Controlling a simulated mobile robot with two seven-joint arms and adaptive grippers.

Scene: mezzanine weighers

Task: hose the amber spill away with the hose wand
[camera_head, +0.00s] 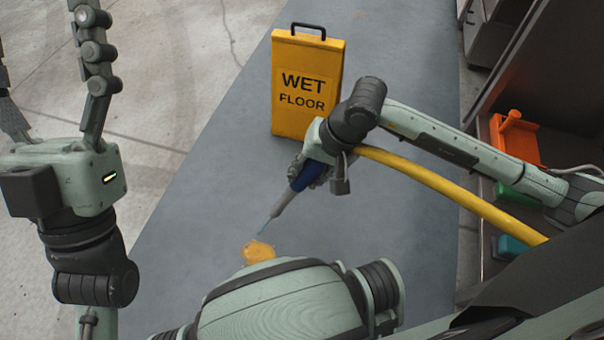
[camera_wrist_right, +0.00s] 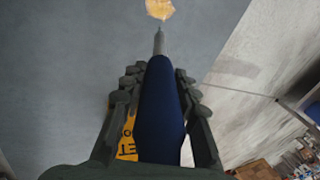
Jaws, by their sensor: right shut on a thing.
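The amber spill (camera_head: 258,251) is a small irregular patch on the grey-blue floor strip, partly cut off by my own arm link below it. It also shows at the top edge of the right wrist view (camera_wrist_right: 160,8). My right gripper (camera_head: 310,174) is shut around the blue grip of the hose wand (camera_wrist_right: 160,110). The wand's thin grey nozzle slants down-left toward the spill, with a pale teal streak at its end; I cannot tell whether this is water. My left gripper (camera_head: 42,62) is raised at the left, fingers spread, empty.
A yellow wet floor sign (camera_head: 306,85) stands behind the wand. The yellow hose (camera_head: 440,184) runs right beneath my right forearm. The floor strip left of the spill is clear.

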